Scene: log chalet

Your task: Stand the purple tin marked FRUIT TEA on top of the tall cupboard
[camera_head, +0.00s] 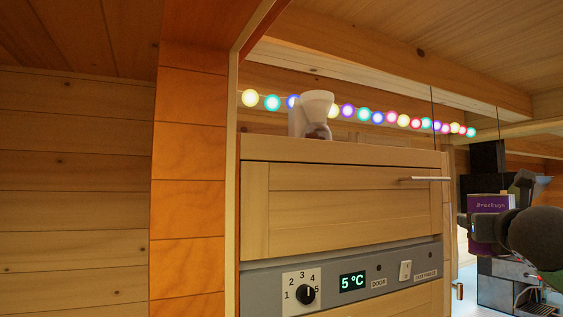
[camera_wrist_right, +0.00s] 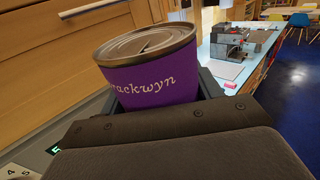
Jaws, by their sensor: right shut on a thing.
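My right gripper (camera_head: 484,226) is shut on a purple tin (camera_head: 492,203) at the right side of the head view. In the right wrist view the tin (camera_wrist_right: 150,77) is upright to slightly tilted, with a metal lid and white lettering that ends in "ackwyn"; no FRUIT TEA wording shows. The tall cupboard (camera_head: 350,208) fills the middle of the head view, with a wooden door and a grey control panel. The tin is to the right of the cupboard and lower than its top edge. My left gripper is not in view.
A white coffee maker (camera_head: 315,112) stands on the cupboard's top, left of the middle; the top right of it looks clear. A metal handle (camera_head: 427,179) sticks out at the door's right. A string of coloured lights (camera_head: 376,117) hangs behind. A counter with a machine (camera_wrist_right: 230,42) lies beyond.

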